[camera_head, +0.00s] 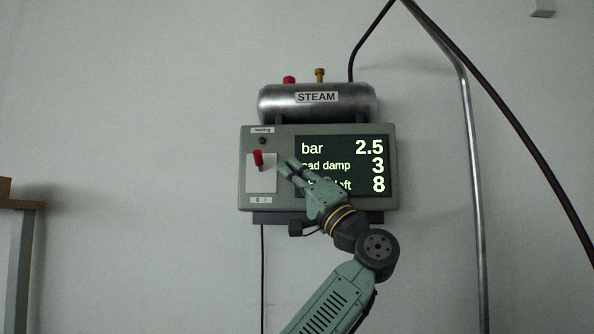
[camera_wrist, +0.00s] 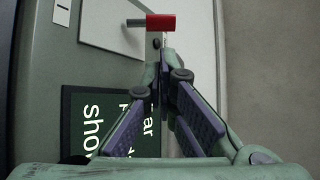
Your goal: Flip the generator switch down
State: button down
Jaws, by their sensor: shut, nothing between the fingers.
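The generator switch is a red-tipped lever (camera_head: 258,158) on a white plate (camera_head: 261,180) at the left of the grey-green panel. In the head view its red tip is at the upper part of the plate. In the wrist view the red tip (camera_wrist: 161,22) sits on a thin metal stem just beyond the fingertips. My gripper (camera_head: 288,166) is shut and empty, a little right of and below the lever in the head view. In the wrist view my gripper (camera_wrist: 166,55) points toward the lever with a small gap visible between them.
The panel's dark display (camera_head: 345,142) is partly hidden by my gripper. A steel STEAM tank (camera_head: 318,103) with red and brass fittings sits on top. A hose (camera_head: 480,80) and a metal pipe (camera_head: 474,180) run at the right.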

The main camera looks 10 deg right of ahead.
aim_at(276, 157)
jog(key=p+x, duration=0.2)
jog(key=x, duration=0.3)
jog(key=shift+w+a+r, duration=0.15)
jog(key=shift+w, duration=0.1)
jog(key=shift+a, duration=0.1)
jog(key=shift+a, duration=0.1)
jog(key=shift+d+n+y, duration=0.25)
jog(key=shift+n+y, duration=0.15)
jog(key=shift+n, duration=0.1)
jog(key=shift+s+a+n+y, duration=0.1)
jog(key=shift+a+n+y, duration=0.05)
jog(key=shift+n+y, duration=0.15)
